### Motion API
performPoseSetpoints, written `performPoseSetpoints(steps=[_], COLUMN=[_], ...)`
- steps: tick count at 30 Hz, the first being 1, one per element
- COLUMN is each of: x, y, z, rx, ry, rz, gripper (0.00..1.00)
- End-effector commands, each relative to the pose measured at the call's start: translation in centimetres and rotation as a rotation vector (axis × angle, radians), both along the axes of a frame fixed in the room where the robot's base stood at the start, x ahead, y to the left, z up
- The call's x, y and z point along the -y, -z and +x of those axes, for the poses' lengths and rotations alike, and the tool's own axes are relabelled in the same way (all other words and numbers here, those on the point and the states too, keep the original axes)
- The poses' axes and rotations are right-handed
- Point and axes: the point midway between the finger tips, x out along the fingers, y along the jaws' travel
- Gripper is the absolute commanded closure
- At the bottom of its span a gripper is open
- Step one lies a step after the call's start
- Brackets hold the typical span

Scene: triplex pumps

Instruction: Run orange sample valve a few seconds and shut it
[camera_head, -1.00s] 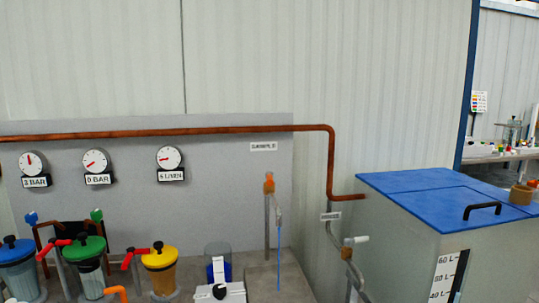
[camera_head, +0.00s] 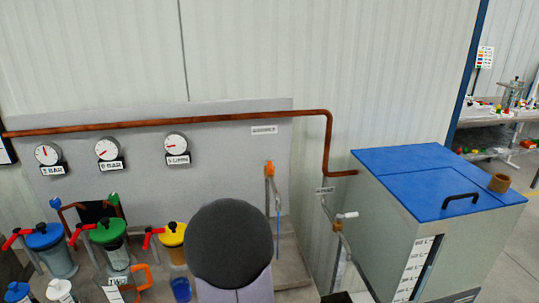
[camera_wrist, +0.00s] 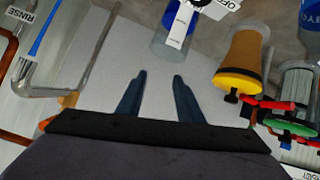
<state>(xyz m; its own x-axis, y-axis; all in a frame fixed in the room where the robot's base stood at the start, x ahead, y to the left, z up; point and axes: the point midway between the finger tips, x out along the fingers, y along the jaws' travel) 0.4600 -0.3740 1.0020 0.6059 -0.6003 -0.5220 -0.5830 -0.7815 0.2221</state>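The orange valve (camera_head: 269,168) sits on top of a grey upright pipe in front of the grey panel. A thin blue line hangs from the pipe's spout; I cannot tell if it is liquid or tube. In the wrist view, orange parts (camera_wrist: 70,100) show at the left, partly hidden behind my gripper body. My gripper (camera_wrist: 160,77) is open, with two dark fingers apart and nothing between them. In the head view the gripper is hidden, and my dark round arm part stands left of the valve. The valve's handle position is too small to tell.
Filters with green (camera_head: 108,230) and yellow (camera_head: 172,233) lids and red handles stand at left. A clear blue-based cup (camera_wrist: 173,40) is beyond the fingers. A white-handled valve (camera_head: 345,216) and blue-lidded tank (camera_head: 425,180) are at right. A copper pipe (camera_head: 230,117) crosses the panel.

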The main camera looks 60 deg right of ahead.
Motion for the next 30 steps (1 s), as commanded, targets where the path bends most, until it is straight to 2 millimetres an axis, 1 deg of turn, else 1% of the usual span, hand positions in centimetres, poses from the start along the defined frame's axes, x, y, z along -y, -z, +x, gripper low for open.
performPoseSetpoints(steps=[1,2,3,6,7,9,13,14,15,16,18,21,26,30], x=[2.9,4.4,6.2,9.5,10.2,11.6,12.9,13.1,13.1,13.1,13.0,13.0,13.2,14.0], y=[-3.5,-5.3,-7.7,-13.0,-14.4,-14.5,-15.3,-15.1,-14.1,-13.6,-12.8,-12.4,-12.3,-12.4], z=[-0.2,-0.4,-0.7,-1.9,-2.2,-3.9,-5.8,-6.2,-6.7,-7.0,-7.4,-7.6,-7.4,-6.8], rx=[0.068,0.108,0.159,0.268,0.295,0.326,0.386,0.393,0.395,0.398,0.404,0.409,0.408,0.407], ry=[0.039,0.057,0.079,0.127,0.137,0.157,0.173,0.175,0.177,0.177,0.177,0.176,0.176,0.175], rz=[-0.082,-0.132,-0.198,-0.346,-0.384,-0.404,-0.441,-0.440,-0.418,-0.405,-0.387,-0.377,-0.376,-0.375], gripper=[0.67,0.67,0.67,0.67,0.67,0.67,0.67,0.67,0.67,0.67,0.67,0.67,0.67,0.67])
